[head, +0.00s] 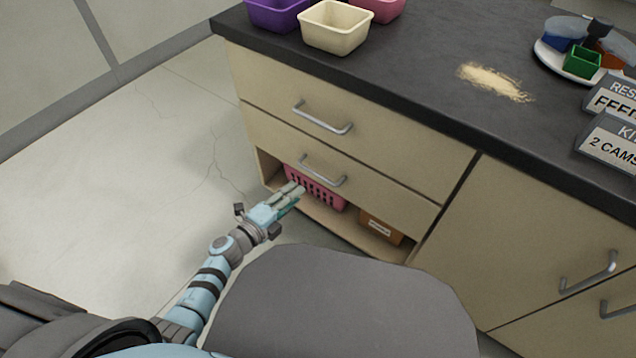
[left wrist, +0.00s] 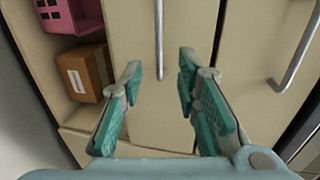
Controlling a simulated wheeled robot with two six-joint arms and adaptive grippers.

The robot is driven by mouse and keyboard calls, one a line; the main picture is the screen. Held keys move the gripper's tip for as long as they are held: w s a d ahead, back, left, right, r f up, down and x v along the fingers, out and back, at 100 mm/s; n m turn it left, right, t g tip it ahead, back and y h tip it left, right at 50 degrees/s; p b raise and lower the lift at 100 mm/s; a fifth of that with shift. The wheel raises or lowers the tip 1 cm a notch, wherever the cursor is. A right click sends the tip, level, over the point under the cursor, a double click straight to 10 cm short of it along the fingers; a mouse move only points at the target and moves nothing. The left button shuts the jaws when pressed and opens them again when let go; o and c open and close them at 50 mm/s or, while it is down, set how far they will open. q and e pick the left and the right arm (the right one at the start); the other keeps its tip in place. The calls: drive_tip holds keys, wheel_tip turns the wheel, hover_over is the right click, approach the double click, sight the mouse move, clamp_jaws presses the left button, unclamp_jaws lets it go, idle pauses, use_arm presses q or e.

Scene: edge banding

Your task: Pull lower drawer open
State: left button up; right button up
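The lower drawer (head: 385,190) is a beige front with a silver bar handle (head: 323,172), under the upper drawer (head: 375,145). Its front looks flush with the one above. My left gripper (head: 296,191) is just below and left of that handle in the head view. In the left wrist view the open, empty gripper (left wrist: 158,78) has its teal-padded fingers apart. The lower drawer's handle (left wrist: 159,38) runs upright in that picture, ahead of the gap between them; I see no contact. My right gripper is not in view.
Below the lower drawer, an open shelf holds a pink basket (head: 318,190) and a brown box (head: 381,228). The upper drawer's handle (head: 322,119) sticks out above. The dark countertop (head: 420,70) holds bins, a plate and signs. Floor at left is clear.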

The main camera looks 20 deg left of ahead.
sight(318, 174)
use_arm(q)
drive_tip(key=b+x, duration=0.5)
drive_tip(key=x, duration=0.6)
drive_tip(key=shift+w+f+b, duration=0.1)
drive_tip(key=shift+w+b, duration=0.05)
drive_tip(key=shift+b, duration=0.15)
drive_tip(key=shift+w+d, duration=0.15)
drive_tip(key=shift+w, duration=0.1)
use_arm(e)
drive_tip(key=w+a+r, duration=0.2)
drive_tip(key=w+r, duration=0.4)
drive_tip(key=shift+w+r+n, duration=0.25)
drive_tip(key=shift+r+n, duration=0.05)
use_arm(q)
clamp_jaws()
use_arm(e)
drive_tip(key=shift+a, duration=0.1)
